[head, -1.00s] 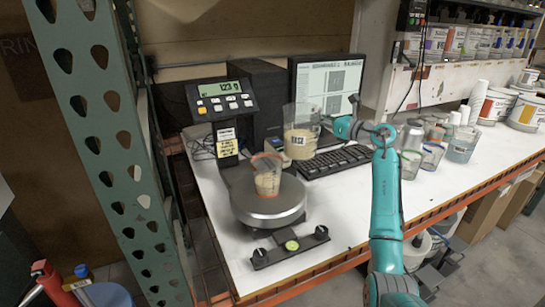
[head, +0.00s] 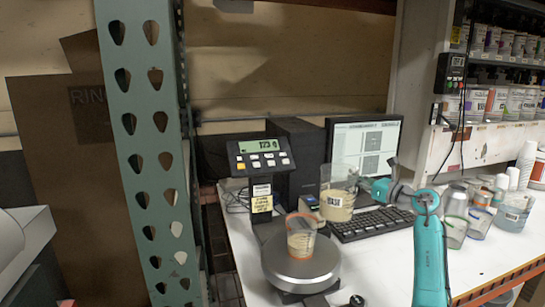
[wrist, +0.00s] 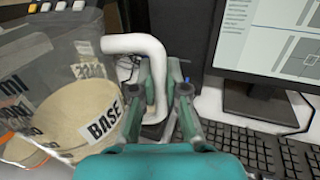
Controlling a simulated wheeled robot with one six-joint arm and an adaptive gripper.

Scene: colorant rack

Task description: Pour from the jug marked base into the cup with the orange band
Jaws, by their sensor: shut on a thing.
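The clear jug marked BASE (head: 338,200) holds cream-coloured liquid and is up off the bench, roughly upright. My gripper (head: 364,184) is to its right, shut on its handle. In the wrist view, the white handle (wrist: 135,43) runs between my fingers, and the jug's BASE label (wrist: 104,121) faces the camera. The cup with the orange band (head: 301,238) stands on the round scale plate (head: 283,266), with cream-coloured content in it. The jug is right of and behind the cup in the head view, apart from it.
The scale display (head: 261,154) stands behind the plate. A keyboard (head: 372,223) and monitor (head: 364,147) are behind and right of the jug. Several cups and jugs (head: 480,205) crowd the bench on the right. A green perforated post (head: 150,150) stands left.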

